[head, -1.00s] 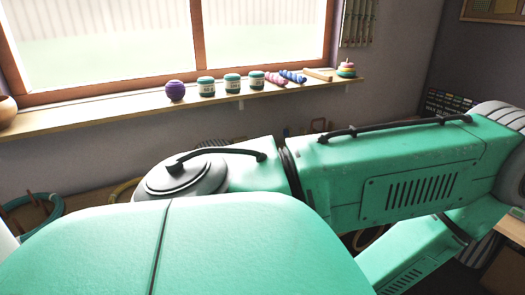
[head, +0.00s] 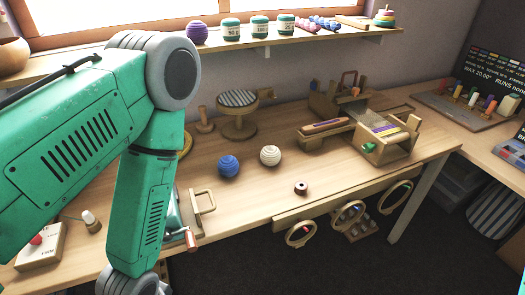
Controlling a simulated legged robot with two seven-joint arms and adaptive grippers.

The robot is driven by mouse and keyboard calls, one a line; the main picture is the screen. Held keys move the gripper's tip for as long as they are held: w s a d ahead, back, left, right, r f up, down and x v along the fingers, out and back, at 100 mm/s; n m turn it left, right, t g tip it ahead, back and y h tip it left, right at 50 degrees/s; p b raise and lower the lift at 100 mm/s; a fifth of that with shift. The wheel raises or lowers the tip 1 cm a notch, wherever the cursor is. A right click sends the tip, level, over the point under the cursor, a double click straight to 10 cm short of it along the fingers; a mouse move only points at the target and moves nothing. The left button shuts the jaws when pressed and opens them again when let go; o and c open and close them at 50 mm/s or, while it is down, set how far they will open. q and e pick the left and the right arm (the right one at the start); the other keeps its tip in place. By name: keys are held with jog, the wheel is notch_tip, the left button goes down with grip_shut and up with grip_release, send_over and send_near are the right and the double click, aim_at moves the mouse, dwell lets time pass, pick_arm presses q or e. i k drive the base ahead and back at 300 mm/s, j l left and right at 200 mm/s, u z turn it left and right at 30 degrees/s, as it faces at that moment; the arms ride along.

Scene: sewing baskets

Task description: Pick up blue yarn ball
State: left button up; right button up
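The blue yarn ball (head: 228,166) sits on the wooden table (head: 330,205), left of a cream yarn ball (head: 270,156) and apart from it. My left arm comes in from the left and hangs down in front of the table's left part, to the left of the blue ball. Its gripper is below the picture's bottom edge and does not show.
A small brown spool (head: 301,188) lies right of the balls. A wooden loom (head: 385,135) stands at the right. Open table surrounds the spool.

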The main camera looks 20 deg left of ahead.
aim_at(228, 166)
jog(key=u, duration=0.85)
jog(key=l, duration=0.3)
jog(key=i, duration=0.05)
